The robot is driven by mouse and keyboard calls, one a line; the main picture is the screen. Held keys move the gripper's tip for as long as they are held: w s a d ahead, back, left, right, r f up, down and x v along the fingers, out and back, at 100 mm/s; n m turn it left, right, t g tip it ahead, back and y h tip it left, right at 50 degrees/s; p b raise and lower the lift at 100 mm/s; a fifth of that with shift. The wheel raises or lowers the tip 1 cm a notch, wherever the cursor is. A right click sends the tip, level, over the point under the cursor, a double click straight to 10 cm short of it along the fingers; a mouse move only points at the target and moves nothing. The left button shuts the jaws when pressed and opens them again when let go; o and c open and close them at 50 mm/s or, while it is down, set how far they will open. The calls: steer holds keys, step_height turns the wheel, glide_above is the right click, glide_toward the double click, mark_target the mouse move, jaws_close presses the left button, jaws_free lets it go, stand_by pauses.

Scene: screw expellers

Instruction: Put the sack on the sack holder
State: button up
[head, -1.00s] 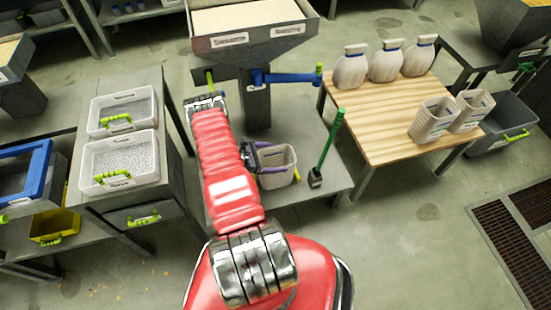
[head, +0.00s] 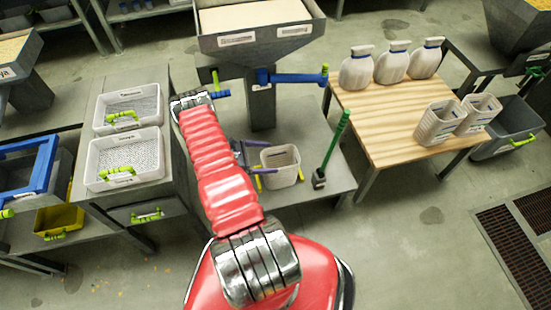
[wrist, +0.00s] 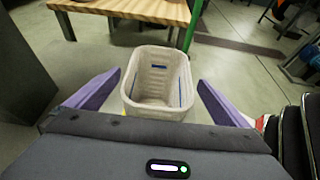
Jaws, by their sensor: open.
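An open, empty beige sack (head: 281,168) with a blue mark stands upright on the grey low platform below the hopper. In the wrist view the sack (wrist: 158,84) is straight ahead, between the lines of my two purple fingers. My gripper (head: 260,158) is open and just left of the sack in the head view. The fingers look apart from its sides; the lower finger partly overlaps its edge. A blue arm with a green knob (head: 295,77) sticks out from the hopper post above the sack. I cannot tell for certain that it is the sack holder.
A green-handled tool (head: 334,145) stands right of the sack. A wooden table (head: 390,110) holds several closed white sacks (head: 393,65) and two open ones (head: 437,122). White crates (head: 124,158) stand on the left bench. The hopper (head: 262,38) is behind.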

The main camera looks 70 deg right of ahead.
steer(key=shift+v, duration=2.8)
